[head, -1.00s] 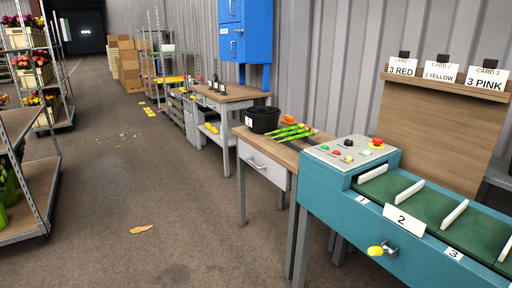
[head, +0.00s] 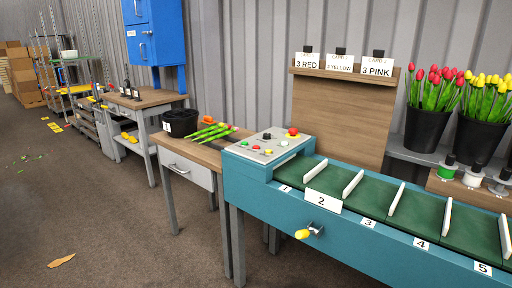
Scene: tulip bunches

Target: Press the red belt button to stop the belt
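The control panel (head: 285,146) sits on the left end of the teal belt unit. A large red mushroom button (head: 292,132) stands at its back right corner, and a smaller red button (head: 256,147) sits near its front left. A green button, a yellow button and a black knob (head: 267,136) are also on the panel. I cannot read any labels there. The green belt (head: 378,207) has white dividers and numbered slots along the front. Neither of my grippers is in view.
A wooden table (head: 205,150) with a black bin (head: 180,122) and green stems adjoins the panel's left. A yellow-knobbed crank (head: 302,234) sticks out of the belt unit's front. Tulip buckets (head: 427,130) stand behind the belt. The floor at left is open.

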